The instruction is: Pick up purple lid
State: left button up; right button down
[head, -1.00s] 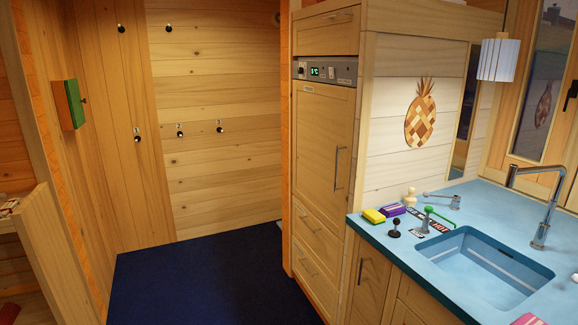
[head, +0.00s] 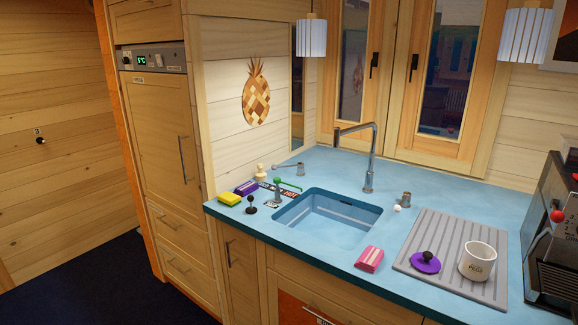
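The purple lid (head: 425,263) is a flat purple disc with a dark round knob on top. It lies on the grey ribbed draining mat (head: 440,235) on the blue counter, right of the sink. A white mug (head: 478,261) stands on the mat just right of the lid. Neither of my grippers shows in the head view.
A pink sponge (head: 369,259) lies left of the mat. The sink (head: 328,215) and tall tap (head: 370,160) are further left. Yellow (head: 229,199) and purple (head: 246,187) sponges sit at the counter's left end. A coffee machine (head: 556,240) stands at the right edge.

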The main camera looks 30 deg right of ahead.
aim_at(425, 262)
jog(key=z, duration=1.9)
jog(key=i+l+u, duration=0.1)
jog(key=l, duration=0.35)
jog(key=i+l+u, duration=0.1)
jog(key=l, duration=0.35)
jog(key=i+l, duration=0.2)
jog(key=l, duration=0.25)
jog(key=i+l+u, duration=0.15)
jog(key=l, duration=0.3)
